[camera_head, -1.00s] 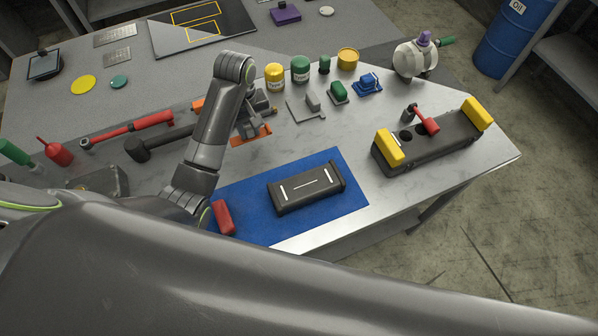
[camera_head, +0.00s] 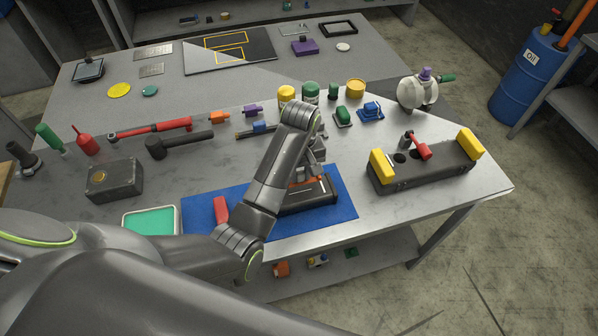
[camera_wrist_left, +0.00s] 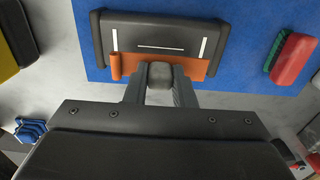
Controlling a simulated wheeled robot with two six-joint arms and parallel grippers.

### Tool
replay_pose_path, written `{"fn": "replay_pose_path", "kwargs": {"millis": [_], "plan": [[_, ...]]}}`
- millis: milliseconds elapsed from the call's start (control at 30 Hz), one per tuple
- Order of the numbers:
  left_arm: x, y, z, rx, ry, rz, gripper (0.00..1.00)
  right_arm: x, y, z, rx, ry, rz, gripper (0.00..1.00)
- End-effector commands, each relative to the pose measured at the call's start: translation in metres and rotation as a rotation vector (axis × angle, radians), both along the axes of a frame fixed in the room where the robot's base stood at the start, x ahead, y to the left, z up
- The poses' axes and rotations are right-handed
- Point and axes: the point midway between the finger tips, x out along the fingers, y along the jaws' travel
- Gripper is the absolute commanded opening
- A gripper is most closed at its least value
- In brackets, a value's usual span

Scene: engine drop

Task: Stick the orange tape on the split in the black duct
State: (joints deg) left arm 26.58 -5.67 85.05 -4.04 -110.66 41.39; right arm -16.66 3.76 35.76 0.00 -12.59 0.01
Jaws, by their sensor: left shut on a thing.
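The black duct (camera_head: 304,206) lies on the blue mat (camera_head: 200,212), partly hidden behind my left arm in the head view. In the left wrist view the duct (camera_wrist_left: 160,24) shows a thin pale line, the split (camera_wrist_left: 160,48), between two white end marks. My left gripper (camera_head: 315,166) is over the duct, shut on a grey grip block (camera_wrist_left: 160,74) with the orange tape (camera_wrist_left: 201,68). The tape runs along the duct's gripper-side edge, beside the split and roughly parallel to it. I cannot tell whether it touches the duct. My right gripper is not in view.
A red block (camera_head: 221,209) lies on the mat, left of the duct. A dark tray with yellow ends (camera_head: 425,166) stands to the right. Several jars and a white pot (camera_head: 417,93) stand behind. A grey metal block (camera_head: 114,180) and a teal tray (camera_head: 150,222) are left.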

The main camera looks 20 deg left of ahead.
Motion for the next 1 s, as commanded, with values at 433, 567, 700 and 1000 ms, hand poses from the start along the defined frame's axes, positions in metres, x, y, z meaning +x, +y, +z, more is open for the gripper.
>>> {"fn": "replay_pose_path", "kwargs": {"millis": [433,567,700,1000], "plan": [[-0.001,0.0,-0.02,0.0,0.002,0.0,0.02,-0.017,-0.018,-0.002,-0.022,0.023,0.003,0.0],[-0.001,0.0,-0.03,0.0,0.002,0.0,0.02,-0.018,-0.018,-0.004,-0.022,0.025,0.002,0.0],[0.0,0.0,-0.037,-0.001,0.001,0.0,0.02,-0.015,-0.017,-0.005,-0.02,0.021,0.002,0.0],[0.0,0.0,-0.038,0.0,0.0,0.0,0.02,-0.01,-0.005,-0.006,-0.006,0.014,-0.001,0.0]]}}
